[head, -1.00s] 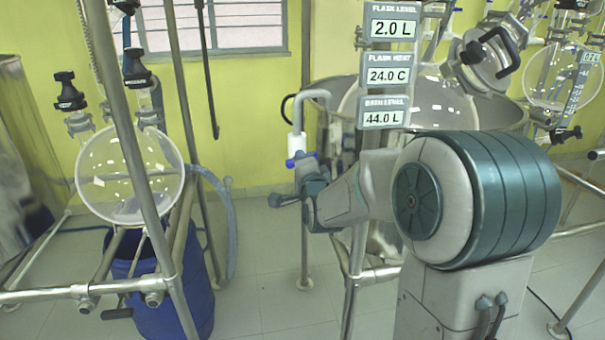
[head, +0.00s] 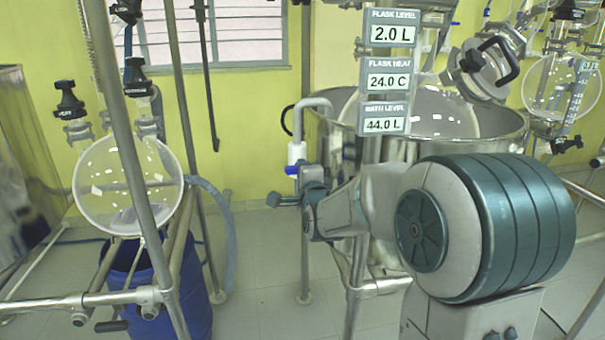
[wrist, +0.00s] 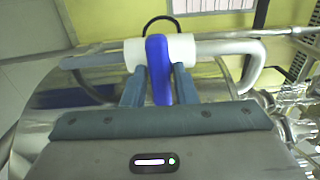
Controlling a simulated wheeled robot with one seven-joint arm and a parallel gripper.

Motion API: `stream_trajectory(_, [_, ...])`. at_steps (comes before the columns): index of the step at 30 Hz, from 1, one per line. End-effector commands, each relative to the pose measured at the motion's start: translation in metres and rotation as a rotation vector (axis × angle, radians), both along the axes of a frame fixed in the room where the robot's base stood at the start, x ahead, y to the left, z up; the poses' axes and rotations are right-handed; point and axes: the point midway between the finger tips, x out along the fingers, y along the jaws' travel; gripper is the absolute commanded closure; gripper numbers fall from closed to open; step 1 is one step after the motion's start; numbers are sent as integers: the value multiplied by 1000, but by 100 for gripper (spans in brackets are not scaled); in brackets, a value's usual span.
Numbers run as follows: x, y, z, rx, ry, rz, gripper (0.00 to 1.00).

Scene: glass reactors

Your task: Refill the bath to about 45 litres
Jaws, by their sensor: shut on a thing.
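The bath (head: 490,135) is a wide metal vessel right of centre in the head view, with a clear flask inside. The bath level display (head: 386,124) reads 44.0 L. A white valve body (head: 297,152) sits on the grey fill pipe (head: 313,103) at the bath's left side. Its blue lever handle (wrist: 158,70) stands between my fingers in the wrist view. My gripper (wrist: 155,85) is shut on this handle, one finger on each side. In the head view my gripper (head: 290,198) is partly hidden behind its own wrist.
Two more displays read flask level 2.0 L (head: 393,34) and flask heat 24.0 C (head: 390,80). A round glass vessel (head: 110,185) and blue barrel (head: 190,290) stand left among metal frame poles. A frame post stands before the bath.

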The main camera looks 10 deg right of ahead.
Motion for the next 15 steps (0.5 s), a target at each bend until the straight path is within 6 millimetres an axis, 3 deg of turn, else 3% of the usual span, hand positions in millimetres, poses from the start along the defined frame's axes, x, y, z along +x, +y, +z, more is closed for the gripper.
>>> stream_trajectory(1, [0, -1, 0, 1, 0, -1, 69])
stream_trajectory(2, [0, -1, 0, 1, 0, -1, 61])
stream_trajectory(3, [0, -1, 0, 0, 0, -1, 58])
stream_trajectory(15, [-8, 0, 0, -2, -1, 0, 58])
